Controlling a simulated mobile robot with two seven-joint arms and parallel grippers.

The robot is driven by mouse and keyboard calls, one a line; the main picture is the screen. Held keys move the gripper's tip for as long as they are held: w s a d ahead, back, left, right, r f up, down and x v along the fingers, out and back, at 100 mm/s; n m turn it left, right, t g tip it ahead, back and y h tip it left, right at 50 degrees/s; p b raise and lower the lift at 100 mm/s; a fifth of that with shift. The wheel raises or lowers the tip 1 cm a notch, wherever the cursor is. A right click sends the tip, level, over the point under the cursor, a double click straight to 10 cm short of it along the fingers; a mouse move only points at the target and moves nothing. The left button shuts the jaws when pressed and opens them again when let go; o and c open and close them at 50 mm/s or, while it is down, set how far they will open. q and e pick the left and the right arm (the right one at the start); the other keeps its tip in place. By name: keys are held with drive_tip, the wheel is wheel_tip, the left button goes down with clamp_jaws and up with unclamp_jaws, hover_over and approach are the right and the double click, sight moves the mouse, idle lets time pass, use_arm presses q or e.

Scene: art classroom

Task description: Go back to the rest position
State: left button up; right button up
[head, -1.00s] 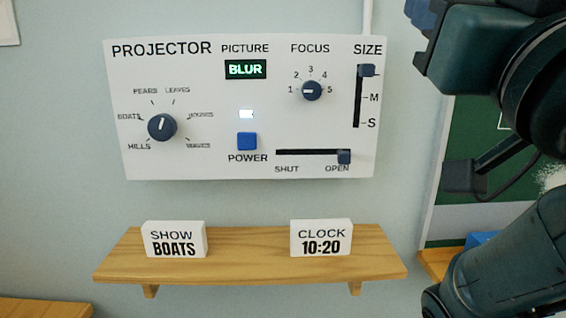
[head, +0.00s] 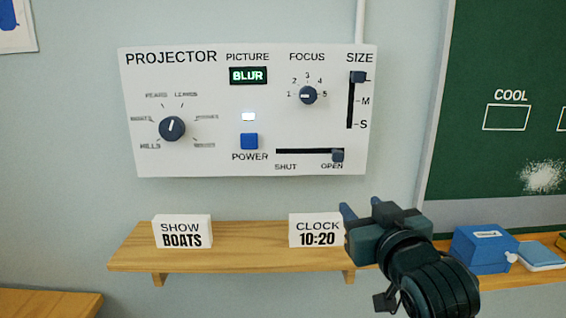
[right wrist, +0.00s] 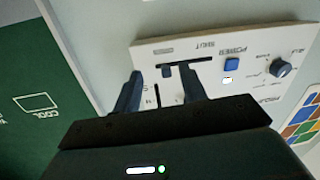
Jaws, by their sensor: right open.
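My right gripper (head: 362,208) is open and empty in front of the wooden shelf, just right of the CLOCK 10:20 card (head: 317,231). In the right wrist view its spread fingers (right wrist: 159,84) point toward the projector panel, with nothing between them. The white projector panel (head: 210,95) hangs on the wall, clear of the gripper in the head view. Its display (head: 248,75) reads BLUR and a small light (head: 248,117) glows above the blue power button (head: 249,141). The size slider (head: 357,77) is at the top; the lower slider (head: 337,155) is at OPEN. My left gripper is not in view.
The wooden shelf (head: 135,257) carries the SHOW BOATS card (head: 182,232). A blue box (head: 484,250) sits at the right, below a green chalkboard (head: 500,60). Another wooden surface (head: 45,303) shows at lower left. The wall between panel and shelf is bare.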

drive_tip(key=s+f+g+p, duration=0.1)
drive_tip(key=s+f+g, duration=0.15)
drive_tip(key=f, duration=0.95)
drive_tip(key=s+f+g, duration=0.1)
drive_tip(key=s+f, duration=0.3)
drive_tip(key=f, duration=0.8)
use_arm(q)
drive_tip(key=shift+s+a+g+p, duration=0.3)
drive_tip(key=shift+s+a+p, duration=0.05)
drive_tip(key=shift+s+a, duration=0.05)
use_arm(e)
drive_tip(key=s+d+f+g+y, duration=0.1)
drive_tip(key=s+f+g, duration=0.2)
drive_tip(key=s+f, duration=1.1)
drive_tip(key=shift+s, duration=0.4)
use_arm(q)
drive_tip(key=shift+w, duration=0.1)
